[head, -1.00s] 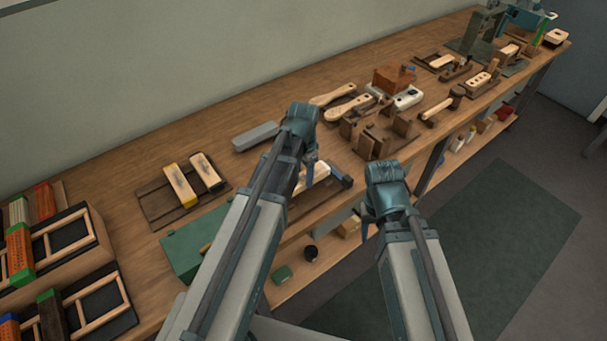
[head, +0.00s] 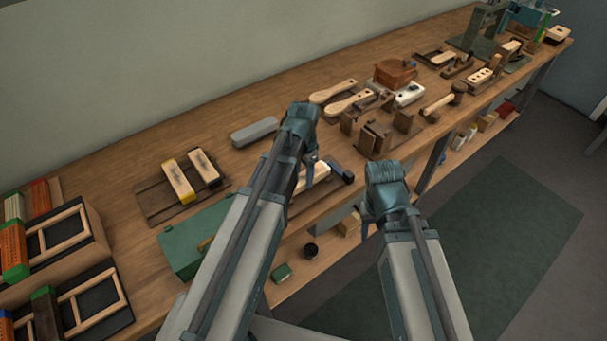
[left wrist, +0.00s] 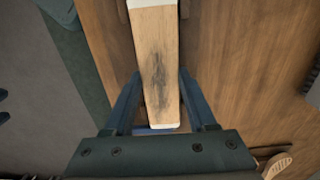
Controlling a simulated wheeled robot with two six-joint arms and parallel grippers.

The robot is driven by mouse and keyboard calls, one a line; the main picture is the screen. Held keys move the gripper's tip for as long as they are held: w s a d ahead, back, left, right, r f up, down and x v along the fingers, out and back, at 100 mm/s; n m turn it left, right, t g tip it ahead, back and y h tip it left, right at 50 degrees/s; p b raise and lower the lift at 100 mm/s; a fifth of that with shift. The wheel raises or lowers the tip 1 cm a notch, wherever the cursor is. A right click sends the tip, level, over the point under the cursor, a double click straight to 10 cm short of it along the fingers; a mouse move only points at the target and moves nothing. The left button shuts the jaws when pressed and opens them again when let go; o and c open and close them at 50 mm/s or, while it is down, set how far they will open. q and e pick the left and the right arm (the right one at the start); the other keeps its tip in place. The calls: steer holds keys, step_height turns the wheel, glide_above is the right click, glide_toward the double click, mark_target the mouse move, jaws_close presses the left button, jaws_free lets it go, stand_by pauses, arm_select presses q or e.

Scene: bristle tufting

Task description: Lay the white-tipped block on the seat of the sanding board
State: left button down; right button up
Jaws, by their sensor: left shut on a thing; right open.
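The white-tipped block (left wrist: 156,65) is pale wood with a dark smudge and a white band at each end. In the left wrist view it lies lengthwise between the two blue fingers of my left gripper (left wrist: 160,98), which is shut on it. In the head view my left gripper (head: 311,172) hides part of the block (head: 318,176). A dark brown board (left wrist: 105,35) shows under the block; I cannot tell whether they touch. A brown slatted board (head: 155,206) at left holds a yellow-tipped block and a dark-tipped one. Which board is the sanding board is unclear. My right gripper (head: 366,228) is open, off the bench front.
A green box (head: 190,245) stands left of my left arm. A grey bar (head: 255,132) lies behind my left gripper. A dark, blue-ended piece (head: 341,172) is close to its right. Wooden fixtures (head: 375,138) stand further right. Bare bench shows between slatted board and grey bar.

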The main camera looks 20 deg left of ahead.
arm_select(q)
steer(key=shift+f+b, duration=0.4)
steer(key=shift+b, duration=0.05)
stand_by(0.3)
jaws_free()
steer(key=shift+r, duration=0.1)
stand_by(0.3)
steer(key=shift+r+p, duration=4)
steer(key=shift+p, duration=0.1)
steer(key=shift+f, duration=0.1)
steer(key=s+d+n+y, duration=0.1)
steer(key=s+d+n, duration=0.2)
steer(key=s+d, duration=0.7)
steer(key=s, duration=0.4)
steer(key=shift+s+d+n, duration=0.15)
steer(key=shift+d+n, duration=0.1)
steer(key=shift+n, duration=0.15)
